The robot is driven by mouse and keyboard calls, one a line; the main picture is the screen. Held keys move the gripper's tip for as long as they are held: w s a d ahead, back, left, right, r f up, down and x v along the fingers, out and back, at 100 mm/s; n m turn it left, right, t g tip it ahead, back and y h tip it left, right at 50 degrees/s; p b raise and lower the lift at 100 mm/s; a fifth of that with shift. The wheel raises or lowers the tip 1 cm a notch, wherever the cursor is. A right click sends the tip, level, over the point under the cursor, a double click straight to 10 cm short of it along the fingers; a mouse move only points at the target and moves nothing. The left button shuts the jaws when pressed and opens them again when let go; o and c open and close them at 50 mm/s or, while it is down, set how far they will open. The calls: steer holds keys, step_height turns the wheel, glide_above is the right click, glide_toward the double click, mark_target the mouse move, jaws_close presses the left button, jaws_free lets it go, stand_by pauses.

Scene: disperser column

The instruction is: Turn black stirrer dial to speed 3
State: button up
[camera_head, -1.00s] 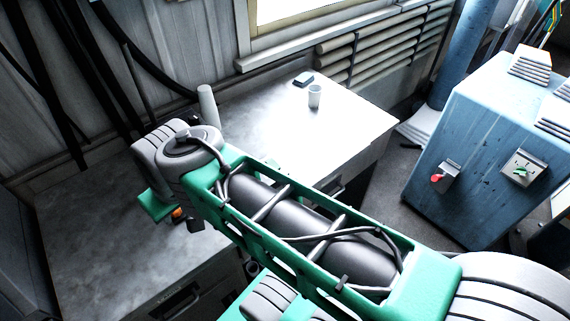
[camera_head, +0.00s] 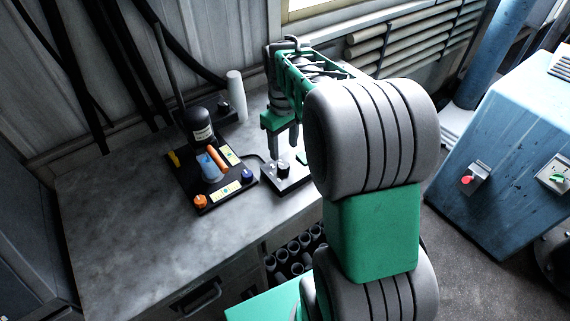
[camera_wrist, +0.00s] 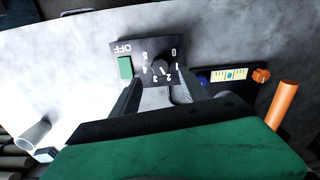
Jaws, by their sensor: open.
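The black stirrer dial (camera_wrist: 159,67) is on a small dark control box (camera_wrist: 143,47) with white numerals, the word OFF and a green switch (camera_wrist: 125,69). The numerals appear upside down in the wrist view; I cannot surely read the dial's pointer. In the head view the dial (camera_head: 284,169) stands on the box (camera_head: 298,183) at the bench's right part. My gripper (camera_head: 283,148) points down just above the dial. In the wrist view my gripper (camera_wrist: 158,76) is open, with a finger on each side of the dial's near side. Contact is not visible.
A white cylinder (camera_head: 237,95) stands behind. The front left of the bench (camera_head: 120,225) is clear. A blue cabinet (camera_head: 510,150) stands right.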

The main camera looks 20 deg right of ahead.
mark_target(284, 165)
step_height(284, 165, down, 7)
steer(key=shift+f+p, duration=0.2)
steer(key=shift+p, duration=0.5)
steer(key=shift+c, duration=0.3)
jaws_close()
